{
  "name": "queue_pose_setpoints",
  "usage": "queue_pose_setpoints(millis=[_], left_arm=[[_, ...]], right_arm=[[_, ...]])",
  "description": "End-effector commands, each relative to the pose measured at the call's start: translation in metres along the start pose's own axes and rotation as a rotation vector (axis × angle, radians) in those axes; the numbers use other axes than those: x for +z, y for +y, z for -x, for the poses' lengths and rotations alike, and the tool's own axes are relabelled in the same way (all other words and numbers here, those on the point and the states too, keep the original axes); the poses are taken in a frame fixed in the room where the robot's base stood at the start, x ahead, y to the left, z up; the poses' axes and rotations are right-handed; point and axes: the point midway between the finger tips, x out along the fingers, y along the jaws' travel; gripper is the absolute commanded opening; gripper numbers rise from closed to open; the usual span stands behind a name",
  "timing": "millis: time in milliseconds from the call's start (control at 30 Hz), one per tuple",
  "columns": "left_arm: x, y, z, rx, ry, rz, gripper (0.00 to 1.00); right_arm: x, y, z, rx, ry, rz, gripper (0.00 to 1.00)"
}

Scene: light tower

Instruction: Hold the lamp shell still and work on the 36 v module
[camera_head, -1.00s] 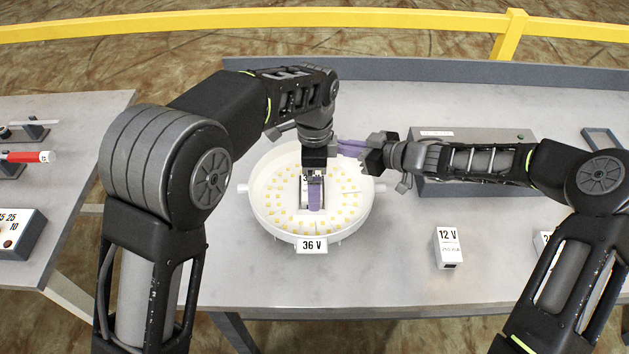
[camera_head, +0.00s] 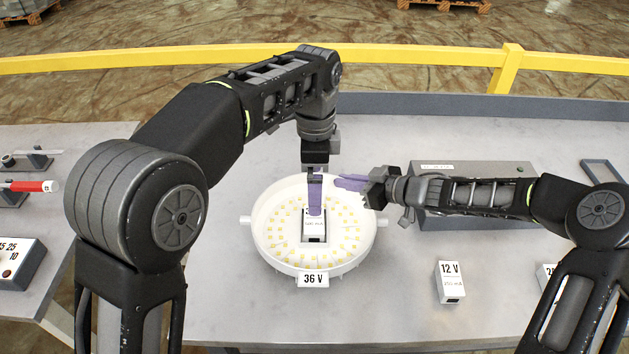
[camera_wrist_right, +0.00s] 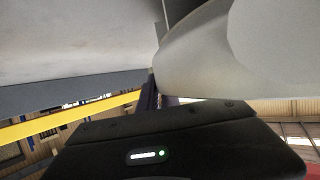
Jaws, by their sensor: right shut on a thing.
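The white round lamp shell (camera_head: 262,250) stands on the table with a ring of small yellow lights inside and a 36 V tag (camera_head: 313,281) at its front. The white 36 v module (camera_head: 314,229) sits in the middle of the shell; its label is partly covered. My left gripper (camera_head: 316,208) points straight down over the module, its purple finger overlapping the module's top in the head view. I cannot tell its opening or whether it touches. My right gripper (camera_head: 345,183) is shut on the shell's back right rim. The right wrist view shows pale surfaces close up.
A white 12 V module (camera_head: 450,282) stands to the right of the shell, with another box (camera_head: 546,273) partly hidden by my right arm. A grey case (camera_head: 470,222) lies behind my right forearm. A side table at left holds a red-handled tool (camera_head: 35,186).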

Motion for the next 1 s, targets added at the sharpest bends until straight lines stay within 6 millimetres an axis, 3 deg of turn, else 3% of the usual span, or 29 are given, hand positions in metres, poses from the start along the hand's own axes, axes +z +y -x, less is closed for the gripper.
queue_pose_setpoints(millis=[233,267,533,833,1000], left_arm=[[0.0,0.0,0.0,0.0,0.0,0.0,0.99],[0.0,0.0,0.0,0.0,0.0,0.0,0.99],[0.0,0.0,0.0,0.0,0.0,0.0,0.99],[0.0,0.0,0.0,0.0,0.0,0.0,0.99],[0.0,0.0,0.0,0.0,0.0,0.0,0.99]], right_arm=[[0.005,0.003,0.002,0.008,-0.009,0.0,0.0],[0.005,0.003,0.002,0.008,-0.009,0.0,0.09],[0.003,0.002,0.001,0.004,-0.005,0.0,0.31],[0.001,0.001,0.001,0.003,-0.002,0.0,0.32],[0.0,0.002,0.013,0.004,-0.001,0.002,0.32]])
